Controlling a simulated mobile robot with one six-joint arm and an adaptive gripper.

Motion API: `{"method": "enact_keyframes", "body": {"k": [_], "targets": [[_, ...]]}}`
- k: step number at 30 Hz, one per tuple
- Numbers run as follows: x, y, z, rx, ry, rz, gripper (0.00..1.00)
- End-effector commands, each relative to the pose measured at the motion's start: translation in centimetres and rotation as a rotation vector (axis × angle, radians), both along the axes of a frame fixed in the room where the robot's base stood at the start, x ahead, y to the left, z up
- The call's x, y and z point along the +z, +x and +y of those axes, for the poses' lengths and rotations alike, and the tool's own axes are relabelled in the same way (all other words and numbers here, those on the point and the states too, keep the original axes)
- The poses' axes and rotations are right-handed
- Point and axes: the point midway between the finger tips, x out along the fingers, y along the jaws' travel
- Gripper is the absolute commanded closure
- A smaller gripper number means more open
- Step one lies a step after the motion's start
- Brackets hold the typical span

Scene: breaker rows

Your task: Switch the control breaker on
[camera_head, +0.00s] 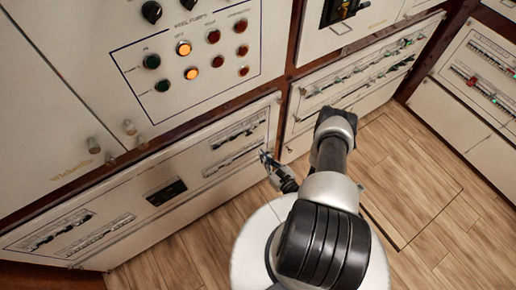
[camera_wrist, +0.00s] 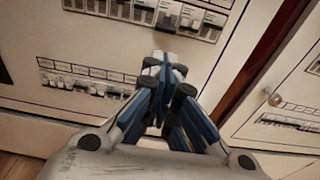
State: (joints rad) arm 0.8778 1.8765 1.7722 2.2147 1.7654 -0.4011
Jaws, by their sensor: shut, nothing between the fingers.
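My gripper (camera_wrist: 163,64) is shut and empty, with its fingertips in front of the cream breaker panel (camera_wrist: 50,35). It also shows at the right end of the lower cabinet in the head view (camera_head: 267,158). In the wrist view, an upper breaker row (camera_wrist: 150,14) lies just beyond the fingertips, and a lower breaker row (camera_wrist: 85,84) lies to their left. The gripper hides part of the panel, and I cannot tell whether the fingertips touch it. The labels are too small to read, so I cannot tell which switch is the control breaker.
More breaker rows (camera_head: 70,235) sit at the cabinet's left, beside a dark display (camera_head: 166,192). An upper panel holds lit orange lamps (camera_head: 184,48) and knobs. Another breaker cabinet (camera_head: 362,75) stands right of a brown post. The wooden floor (camera_head: 420,180) at right is clear.

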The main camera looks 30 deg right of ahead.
Motion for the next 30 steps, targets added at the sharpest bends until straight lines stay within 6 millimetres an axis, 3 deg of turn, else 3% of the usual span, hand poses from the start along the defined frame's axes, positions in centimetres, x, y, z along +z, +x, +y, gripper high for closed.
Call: {"method": "enact_keyframes", "body": {"k": [9, 15, 30], "targets": [[-0.8, 5.6, 0.4, 0.008, -0.004, -0.004, 1.0], [-1.0, 8.3, 0.4, 0.003, -0.003, -0.003, 1.0], [-1.0, 9.1, 0.3, 0.001, -0.001, 0.0, 1.0]]}}
